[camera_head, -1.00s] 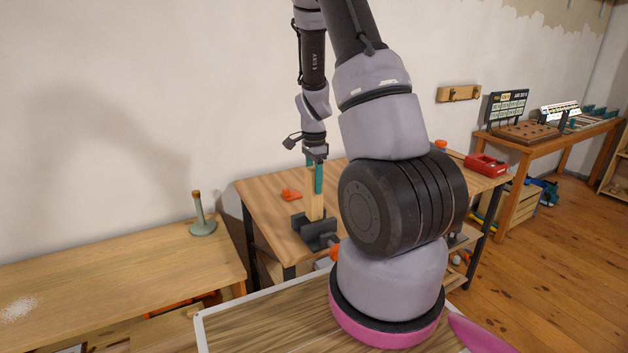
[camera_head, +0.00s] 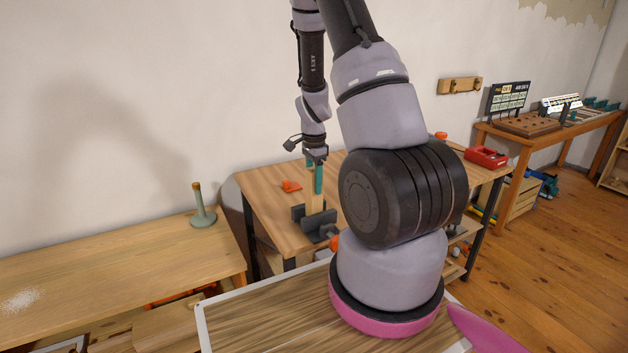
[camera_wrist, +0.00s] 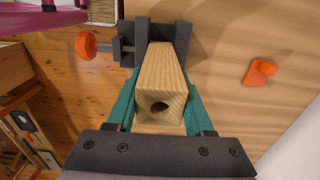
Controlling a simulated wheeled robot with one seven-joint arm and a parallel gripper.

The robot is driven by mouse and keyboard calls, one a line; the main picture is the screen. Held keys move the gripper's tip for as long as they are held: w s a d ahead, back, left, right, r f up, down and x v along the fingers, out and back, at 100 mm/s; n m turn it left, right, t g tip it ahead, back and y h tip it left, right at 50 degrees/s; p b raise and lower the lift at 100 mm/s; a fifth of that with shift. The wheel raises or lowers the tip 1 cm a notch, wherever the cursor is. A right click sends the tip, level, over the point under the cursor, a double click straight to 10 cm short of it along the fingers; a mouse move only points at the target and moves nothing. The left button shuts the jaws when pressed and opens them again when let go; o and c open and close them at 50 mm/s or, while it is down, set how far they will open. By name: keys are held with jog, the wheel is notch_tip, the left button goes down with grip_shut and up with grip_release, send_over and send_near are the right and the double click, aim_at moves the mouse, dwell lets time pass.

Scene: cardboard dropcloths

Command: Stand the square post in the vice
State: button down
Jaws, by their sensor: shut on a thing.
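The square post (camera_head: 315,203) is pale wood and upright, with a round hole in its top end. It also shows in the wrist view (camera_wrist: 163,75). My gripper (camera_head: 315,180) is shut on its upper part, one teal finger on each side (camera_wrist: 159,108). The dark grey vice (camera_head: 319,224) sits at the front left of the workbench, with an orange handle knob. In the wrist view the post's lower end is between the vice jaws (camera_wrist: 183,40). Whether it touches the vice floor is hidden.
An orange part (camera_head: 291,186) lies on the workbench (camera_head: 262,195) behind the vice, and a red box (camera_head: 486,157) at its right. A lower bench (camera_head: 110,255) at left carries a green stand with a peg (camera_head: 202,207). My arm hides the workbench middle.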

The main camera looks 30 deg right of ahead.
jog(key=shift+f, duration=0.95)
jog(key=shift+c, duration=1)
grip_release()
notch_tip(320, 180, up, 11)
jog(key=shift+f, duration=0.15)
